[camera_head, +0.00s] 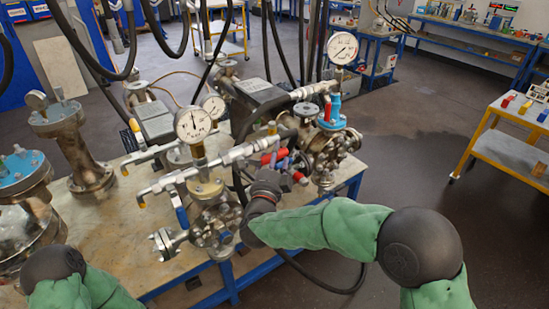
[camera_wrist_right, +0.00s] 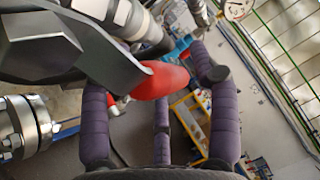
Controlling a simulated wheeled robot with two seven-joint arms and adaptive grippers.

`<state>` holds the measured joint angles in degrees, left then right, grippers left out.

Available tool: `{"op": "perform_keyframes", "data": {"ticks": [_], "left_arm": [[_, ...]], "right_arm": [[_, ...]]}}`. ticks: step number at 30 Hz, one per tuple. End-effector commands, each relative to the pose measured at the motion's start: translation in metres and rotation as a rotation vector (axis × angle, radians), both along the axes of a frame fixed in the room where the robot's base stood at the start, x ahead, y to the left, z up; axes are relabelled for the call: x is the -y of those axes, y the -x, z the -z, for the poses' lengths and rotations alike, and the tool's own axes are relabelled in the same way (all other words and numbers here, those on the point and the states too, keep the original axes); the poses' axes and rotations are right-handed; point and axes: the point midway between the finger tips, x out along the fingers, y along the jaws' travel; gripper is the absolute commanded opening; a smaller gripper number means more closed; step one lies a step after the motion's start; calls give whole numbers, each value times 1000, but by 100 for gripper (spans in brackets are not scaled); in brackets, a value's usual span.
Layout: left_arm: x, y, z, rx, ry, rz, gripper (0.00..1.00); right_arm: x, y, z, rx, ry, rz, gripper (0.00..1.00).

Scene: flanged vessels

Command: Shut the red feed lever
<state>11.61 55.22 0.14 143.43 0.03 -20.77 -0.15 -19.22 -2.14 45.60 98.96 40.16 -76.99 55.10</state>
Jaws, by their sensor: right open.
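The red feed lever (camera_wrist_right: 162,82) shows in the right wrist view as a red grip on a grey metal arm coming from the upper left. In the head view a red grip (camera_head: 268,158) shows among the middle fittings, partly hidden. My right gripper (camera_wrist_right: 155,72) is open, its purple padded fingers spread on either side of the red grip. No clear closing contact shows. In the head view the right gripper (camera_head: 283,162) is small and partly hidden by fittings. My left arm shows at the lower left, but its gripper is out of view.
Pressure gauges (camera_head: 193,124) and silver pipes crowd around the right gripper. A blue-and-red fitting (camera_head: 331,113) stands behind it. Flanged vessels (camera_head: 75,145) stand at the left of the bench (camera_head: 150,256). Black hoses hang above. The floor on the right is clear before a yellow cart (camera_head: 500,150).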

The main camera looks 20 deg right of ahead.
Motion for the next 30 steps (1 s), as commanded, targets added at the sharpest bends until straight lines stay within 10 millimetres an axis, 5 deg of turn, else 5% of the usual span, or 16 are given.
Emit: {"op": "perform_keyframes", "data": {"ticks": [1,7,8,20,30], "left_arm": [[0,0,0,0,0,0,61],[0,0,0,0,0,0,61],[0,0,0,0,0,0,61],[0,0,2,0,0,0,61],[0,0,4,0,0,0,61]], "right_arm": [[0,0,0,0,0,0,59],[0,0,0,0,0,0,2],[0,0,0,0,0,0,0],[-1,1,5,-17,-52,0,0],[-6,2,26,-103,-282,0,0]]}}
